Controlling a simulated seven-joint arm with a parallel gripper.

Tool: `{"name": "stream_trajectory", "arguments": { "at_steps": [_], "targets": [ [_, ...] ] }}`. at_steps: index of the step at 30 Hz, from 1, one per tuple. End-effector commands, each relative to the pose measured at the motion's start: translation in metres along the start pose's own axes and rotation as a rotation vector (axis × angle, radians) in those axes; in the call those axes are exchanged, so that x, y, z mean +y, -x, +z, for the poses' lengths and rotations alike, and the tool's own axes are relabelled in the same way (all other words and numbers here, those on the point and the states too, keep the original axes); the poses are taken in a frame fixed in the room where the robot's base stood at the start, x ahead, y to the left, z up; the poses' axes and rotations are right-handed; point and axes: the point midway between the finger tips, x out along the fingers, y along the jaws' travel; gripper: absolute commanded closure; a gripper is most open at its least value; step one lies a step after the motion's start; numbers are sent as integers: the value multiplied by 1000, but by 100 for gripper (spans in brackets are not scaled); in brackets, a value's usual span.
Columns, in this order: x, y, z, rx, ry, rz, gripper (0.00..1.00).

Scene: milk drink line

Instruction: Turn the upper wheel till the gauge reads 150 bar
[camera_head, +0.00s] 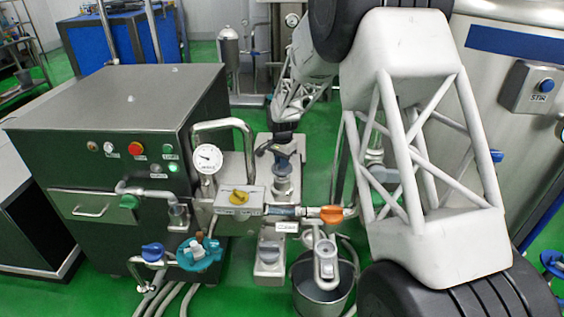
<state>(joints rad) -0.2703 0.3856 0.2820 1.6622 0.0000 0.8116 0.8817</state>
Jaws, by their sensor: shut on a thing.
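The pressure gauge (207,158) is a round white dial on the pipework right of the dark green machine. Its needle points to the left, but the numbers are too small to read. My gripper (283,150) points down right of the gauge, with dark fingers on either side of a blue part. It is shut on this part, which I take to be the upper wheel (283,160), above a round steel fitting. The fingers and arm hide much of the wheel.
A steel bucket (322,284) stands below. A curved pipe (224,126) arches behind the gauge. A teal fitting (200,254) is at lower left.

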Motion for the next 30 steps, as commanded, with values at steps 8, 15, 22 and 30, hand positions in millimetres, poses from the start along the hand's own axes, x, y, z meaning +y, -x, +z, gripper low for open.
{"name": "stream_trajectory", "arguments": {
  "at_steps": [8, 15, 22, 30],
  "targets": [
    [0, 0, 0, 0, -139, 0, 100],
    [0, 1, 0, 1, -174, -1, 100],
    [0, 1, 0, 1, -175, -1, 100],
    [0, 1, 0, 0, -174, 0, 61]
  ]
}}
